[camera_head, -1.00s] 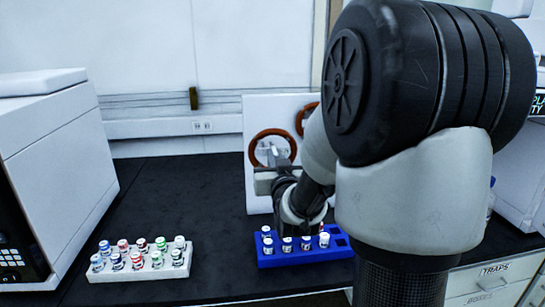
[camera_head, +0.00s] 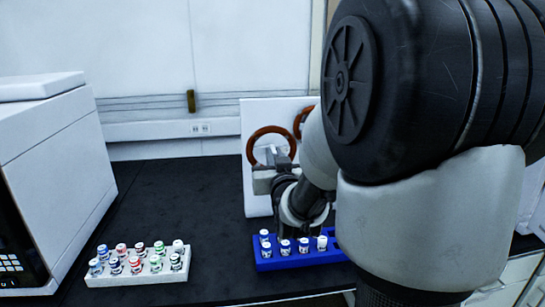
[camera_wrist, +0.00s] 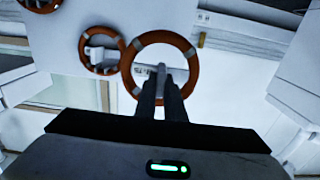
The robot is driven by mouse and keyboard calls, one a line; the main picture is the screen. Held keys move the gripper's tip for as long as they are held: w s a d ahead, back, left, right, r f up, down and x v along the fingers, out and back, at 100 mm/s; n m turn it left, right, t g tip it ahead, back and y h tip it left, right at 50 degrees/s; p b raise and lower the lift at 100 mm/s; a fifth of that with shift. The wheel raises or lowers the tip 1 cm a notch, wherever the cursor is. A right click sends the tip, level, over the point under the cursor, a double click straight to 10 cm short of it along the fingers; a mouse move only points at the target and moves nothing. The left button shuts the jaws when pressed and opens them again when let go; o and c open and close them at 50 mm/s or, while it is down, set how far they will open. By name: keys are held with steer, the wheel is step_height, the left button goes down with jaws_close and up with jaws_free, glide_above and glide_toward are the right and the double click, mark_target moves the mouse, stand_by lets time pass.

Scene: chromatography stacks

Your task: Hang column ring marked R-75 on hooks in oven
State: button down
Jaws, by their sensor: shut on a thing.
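A copper-brown column ring (camera_head: 271,129) with grey bands shows at my gripper in front of an upright white board. In the wrist view my gripper (camera_wrist: 163,78) is shut on this ring (camera_wrist: 193,77), its fingers crossing the lower part of the loop. A pale piece shows at the fingertips inside the loop. No R-75 mark can be read. In the head view my gripper (camera_head: 268,178) is partly hidden by my wrist. A second ring (camera_wrist: 85,63) hangs on the white board (camera_wrist: 125,15) beside the held one. No oven hooks can be made out.
A blue vial rack (camera_head: 300,258) stands below my wrist. A white rack (camera_head: 135,280) with several vials sits at front left. A white instrument (camera_head: 65,170) fills the left side. The black bench (camera_head: 190,200) between is clear. A third ring (camera_wrist: 40,4) shows in the wrist view.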

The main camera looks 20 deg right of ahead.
steer(key=shift+b+v, duration=1.05)
steer(key=shift+v, duration=1.85)
